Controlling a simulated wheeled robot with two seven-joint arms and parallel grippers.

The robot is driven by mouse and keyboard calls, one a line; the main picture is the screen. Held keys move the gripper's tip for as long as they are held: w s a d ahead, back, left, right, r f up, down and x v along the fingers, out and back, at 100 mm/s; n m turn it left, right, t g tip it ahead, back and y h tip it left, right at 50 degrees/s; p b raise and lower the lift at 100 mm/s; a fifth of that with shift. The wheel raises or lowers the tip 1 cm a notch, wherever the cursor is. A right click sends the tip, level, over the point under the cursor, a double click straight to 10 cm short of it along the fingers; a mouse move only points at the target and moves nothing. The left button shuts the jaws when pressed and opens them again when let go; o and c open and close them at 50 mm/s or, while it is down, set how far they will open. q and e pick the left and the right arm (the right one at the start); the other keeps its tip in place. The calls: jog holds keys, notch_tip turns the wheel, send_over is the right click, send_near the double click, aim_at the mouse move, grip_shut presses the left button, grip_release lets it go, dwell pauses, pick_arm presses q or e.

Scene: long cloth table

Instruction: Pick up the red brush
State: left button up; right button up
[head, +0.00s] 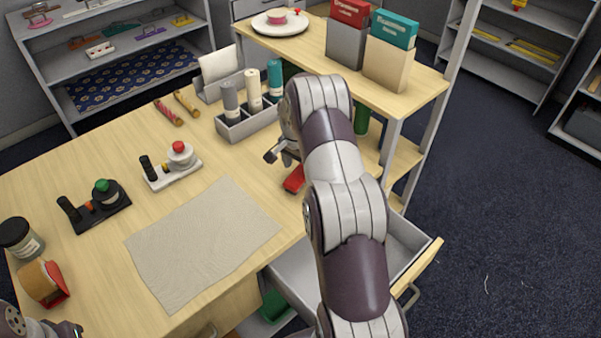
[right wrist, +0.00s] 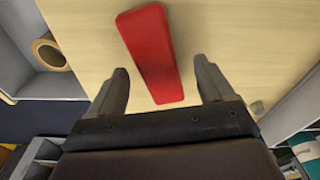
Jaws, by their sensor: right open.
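The red brush (head: 294,179) lies on the wooden table, partly hidden by my right arm in the head view. In the right wrist view the red brush (right wrist: 150,55) is a long red block, lying slightly tilted on the wood, with no bristles visible. My right gripper (right wrist: 166,82) is open, with one finger on each side of the brush's near end. In the head view the right gripper (head: 278,155) is mostly hidden behind the arm. Part of my left gripper (head: 66,330) shows at the bottom left corner, and its fingers are not clear.
A grey cloth (head: 200,240) lies left of the brush. A grey holder with rolls (head: 250,121) stands behind it. An open drawer (head: 415,268) is below the table edge at right. A raised shelf (head: 420,93) with boxes is beside my right arm.

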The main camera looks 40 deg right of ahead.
jog(key=shift+s+d+f, duration=0.15)
jog(key=shift+s+f, duration=0.05)
jog(key=shift+f, duration=0.75)
jog(key=shift+w+f, duration=0.1)
jog(key=shift+f, duration=0.1)
jog(key=c, duration=1.1)
jog(key=shift+w, duration=0.1)
jog(key=shift+c, duration=0.2)
